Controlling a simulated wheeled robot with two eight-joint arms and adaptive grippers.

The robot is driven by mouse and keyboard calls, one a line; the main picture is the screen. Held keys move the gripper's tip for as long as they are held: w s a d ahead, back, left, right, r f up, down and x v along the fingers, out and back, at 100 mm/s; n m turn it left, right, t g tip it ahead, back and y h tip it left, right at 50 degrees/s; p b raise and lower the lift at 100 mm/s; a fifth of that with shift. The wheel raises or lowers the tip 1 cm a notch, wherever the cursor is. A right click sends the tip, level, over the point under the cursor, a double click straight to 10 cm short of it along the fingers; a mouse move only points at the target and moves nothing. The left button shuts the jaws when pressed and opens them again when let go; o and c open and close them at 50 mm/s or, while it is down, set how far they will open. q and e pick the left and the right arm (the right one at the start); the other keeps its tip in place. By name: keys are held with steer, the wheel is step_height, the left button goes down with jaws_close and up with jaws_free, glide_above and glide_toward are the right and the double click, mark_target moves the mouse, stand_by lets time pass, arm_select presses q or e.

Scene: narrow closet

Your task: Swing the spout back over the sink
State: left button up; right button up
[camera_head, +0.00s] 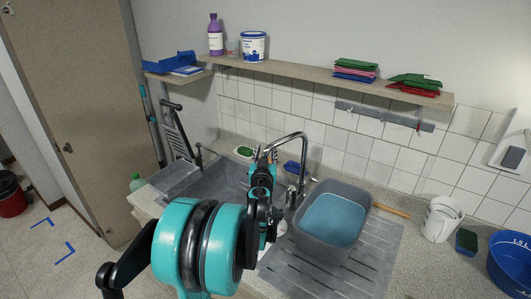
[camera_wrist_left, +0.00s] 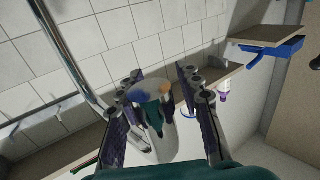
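The chrome spout (camera_head: 298,137) rises behind the sink, beside a grey tub, and arches to the left. Its end is partly hidden by my left gripper (camera_head: 264,165). The dark grey sink basin (camera_head: 205,190) lies left of and below the gripper, partly covered by my arm. In the left wrist view, the two fingers of my left gripper (camera_wrist_left: 158,98) are apart. The spout (camera_wrist_left: 66,48) runs past outside the finger on the left in that view; whether it touches the finger I cannot tell. My right gripper is not in view.
A grey tub (camera_head: 358,199) holding blue water stands on the drainboard (camera_head: 370,265), right of the spout. A shelf (camera_head: 310,76) with bottles and cloths runs above. A white container (camera_head: 440,222) and a blue bucket (camera_head: 512,268) stand at the right.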

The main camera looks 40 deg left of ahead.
arm_select(q)
steer(key=v, duration=1.2)
steer(key=shift+c, duration=0.3)
steer(key=shift+d, duration=0.1)
steer(key=c, duration=0.5)
steer(key=shift+w+d+m, duration=0.1)
steer(key=shift+d+m, duration=0.2)
steer(key=shift+m, duration=0.1)
jaws_close()
steer(key=s+d+m+g+y+p, duration=0.45)
steer(key=d+m, duration=0.65)
steer(key=m, duration=0.3)
steer(key=b+x, duration=0.2)
steer(key=x, duration=1.1)
steer(key=shift+w+a+f+h, duration=0.15)
steer(key=shift+a+f+h, duration=0.25)
steer(key=shift+f, duration=0.45)
